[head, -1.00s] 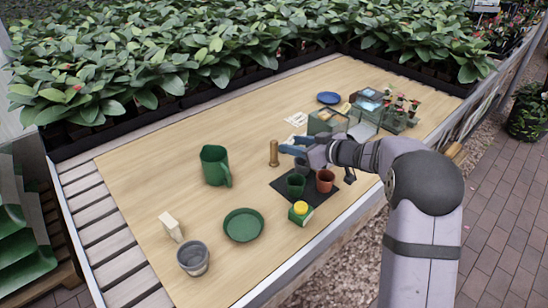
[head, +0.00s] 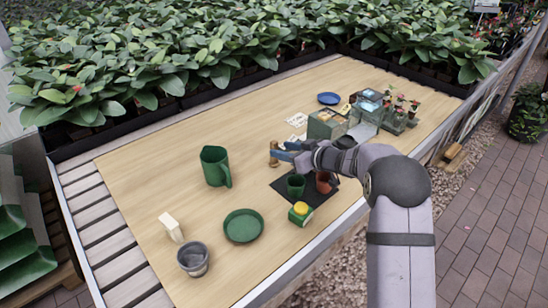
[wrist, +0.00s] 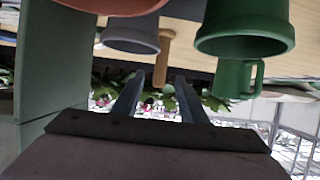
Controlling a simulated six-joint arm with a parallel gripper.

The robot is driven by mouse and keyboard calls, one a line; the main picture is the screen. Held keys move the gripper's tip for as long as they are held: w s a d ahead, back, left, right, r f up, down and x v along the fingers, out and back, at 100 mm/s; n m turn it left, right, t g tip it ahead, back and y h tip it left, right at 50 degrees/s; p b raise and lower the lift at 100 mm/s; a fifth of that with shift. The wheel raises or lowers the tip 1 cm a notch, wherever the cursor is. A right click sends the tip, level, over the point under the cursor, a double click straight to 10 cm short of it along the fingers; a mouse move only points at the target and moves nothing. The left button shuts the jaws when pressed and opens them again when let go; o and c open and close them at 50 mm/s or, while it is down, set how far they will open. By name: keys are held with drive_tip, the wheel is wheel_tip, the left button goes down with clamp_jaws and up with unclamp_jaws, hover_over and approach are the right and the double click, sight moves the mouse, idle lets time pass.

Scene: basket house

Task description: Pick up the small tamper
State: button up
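The small tamper (head: 273,158) is a tan wooden piece standing upright near the middle of the table, partly hidden by my fingertips in the head view. It also shows in the wrist view (wrist: 162,60), which looks upside down, in line with the gap between my two fingers. My gripper (head: 281,151) reaches leftward with its blue fingers at the tamper. In the wrist view my gripper (wrist: 157,92) has its fingers apart, with nothing clearly held between them. I cannot tell whether the fingers touch the tamper.
A green pot (head: 296,185) and a terracotta pot (head: 324,184) stand on a dark mat (head: 318,199) beneath my arm. A green jug (head: 214,167) stands left of the tamper. A green box (head: 326,124) is behind my arm.

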drive_tip(key=shift+x, duration=1.35)
clamp_jaws()
